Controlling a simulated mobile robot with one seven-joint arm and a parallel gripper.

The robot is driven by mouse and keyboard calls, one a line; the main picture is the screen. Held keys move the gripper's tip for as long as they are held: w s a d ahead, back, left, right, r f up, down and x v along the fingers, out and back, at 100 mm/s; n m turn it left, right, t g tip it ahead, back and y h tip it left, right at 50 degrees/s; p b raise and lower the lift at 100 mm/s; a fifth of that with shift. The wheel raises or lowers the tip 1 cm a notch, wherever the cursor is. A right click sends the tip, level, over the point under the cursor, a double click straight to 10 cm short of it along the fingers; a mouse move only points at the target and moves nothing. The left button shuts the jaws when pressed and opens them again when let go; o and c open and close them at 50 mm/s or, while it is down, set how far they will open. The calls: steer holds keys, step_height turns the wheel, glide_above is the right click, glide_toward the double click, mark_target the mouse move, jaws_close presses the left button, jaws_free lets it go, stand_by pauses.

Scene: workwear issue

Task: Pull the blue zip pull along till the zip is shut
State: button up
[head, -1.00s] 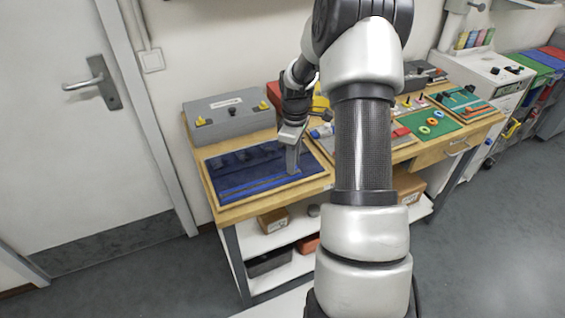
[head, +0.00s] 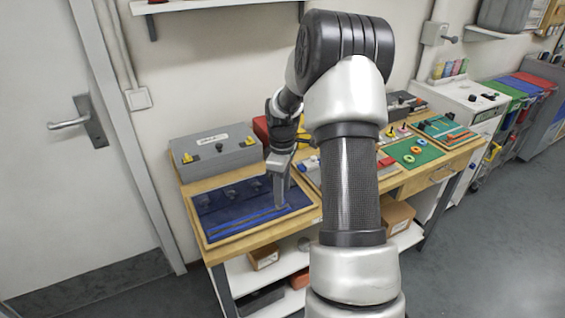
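A wooden-framed board (head: 262,238) with dark blue fabric lies at the near left end of the bench. A brighter blue strip, which looks like the zip (head: 245,221), runs along its front part from left to right. My gripper (head: 281,205) points down over the right part of the fabric, with its tips at or close to the right end of the strip. The zip pull cannot be made out; it may be hidden by the fingers. The fingers are too small to tell whether they are open or shut, or touching anything.
Several small dark fittings sit along the fabric's back part. A grey case (head: 216,150) with yellow latches stands behind the board. Boards with small parts, including a green one (head: 412,153), lie to the right. The fabric left of my gripper is free.

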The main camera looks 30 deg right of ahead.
step_height(320, 180, up, 15)
steer(key=shift+p, duration=0.4)
steer(key=shift+r, duration=0.15)
